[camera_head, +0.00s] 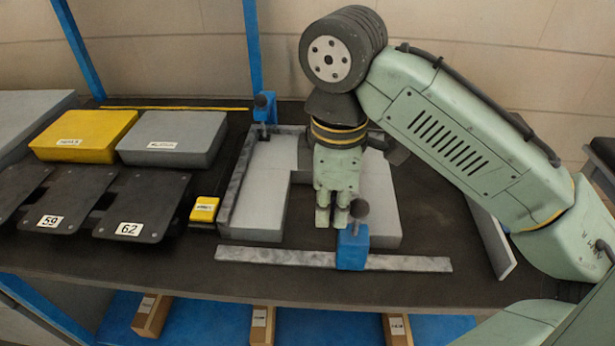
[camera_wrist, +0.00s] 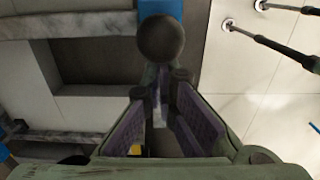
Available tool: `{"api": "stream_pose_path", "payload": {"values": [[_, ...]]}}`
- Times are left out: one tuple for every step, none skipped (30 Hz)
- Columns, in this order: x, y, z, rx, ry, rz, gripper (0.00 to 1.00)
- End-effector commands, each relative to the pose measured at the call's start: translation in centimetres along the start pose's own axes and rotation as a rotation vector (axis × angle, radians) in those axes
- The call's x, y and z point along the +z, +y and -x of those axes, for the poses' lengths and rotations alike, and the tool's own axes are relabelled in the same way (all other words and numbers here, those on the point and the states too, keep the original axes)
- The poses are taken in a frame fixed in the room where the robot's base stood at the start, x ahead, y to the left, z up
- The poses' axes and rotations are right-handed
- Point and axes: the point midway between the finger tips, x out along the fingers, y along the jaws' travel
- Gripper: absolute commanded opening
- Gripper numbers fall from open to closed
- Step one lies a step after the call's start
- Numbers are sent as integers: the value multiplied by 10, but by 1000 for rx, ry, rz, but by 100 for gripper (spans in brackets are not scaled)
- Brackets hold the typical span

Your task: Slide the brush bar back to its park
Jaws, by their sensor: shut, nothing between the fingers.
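A long grey mottled bar (camera_head: 285,257), which I take for the brush bar, lies across the front of the bench. A blue block (camera_head: 352,250) with a dark round knob (camera_head: 360,208) sits on it. My gripper (camera_head: 332,218) points down, shut and empty, just left of and behind the knob. In the wrist view the knob (camera_wrist: 164,38) is just beyond my fingertips (camera_wrist: 160,85), with the blue block (camera_wrist: 160,9) behind it and the bar (camera_wrist: 75,24) at upper left. I cannot tell whether they touch. No park is clearly marked.
Pale grey panels (camera_head: 258,195) lie behind the bar, edged left by a mottled rail (camera_head: 236,180). Another blue block with knob (camera_head: 264,106) stands at the back. A small yellow box (camera_head: 204,209), yellow case (camera_head: 84,130) and grey case (camera_head: 172,133) are left.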

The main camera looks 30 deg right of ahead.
Motion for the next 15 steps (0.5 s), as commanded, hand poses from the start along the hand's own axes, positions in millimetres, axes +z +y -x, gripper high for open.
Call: {"api": "stream_pose_path", "payload": {"values": [[0, 0, 0, 0, 0, 0, 0], [0, 0, 0, 0, 0, 0, 0], [2, 0, 1, 0, 0, -1, 0], [3, 0, 1, 0, 0, -1, 0], [5, 0, 1, 0, 0, -2, 0], [9, 0, 2, 0, 1, -3, 0], [12, 0, 2, 0, 1, -4, 0], [14, 0, 2, -1, 1, -3, 0], [18, 0, 2, -1, 1, -3, 0], [21, 0, 2, -1, 1, -4, 0], [24, 0, 2, -1, 0, -4, 0], [27, 0, 2, -1, 0, -3, 0], [30, 0, 2, -1, 0, -4, 0], [33, 0, 2, -1, 1, -4, 0], [36, 0, 2, -1, 1, -3, 0]]}}
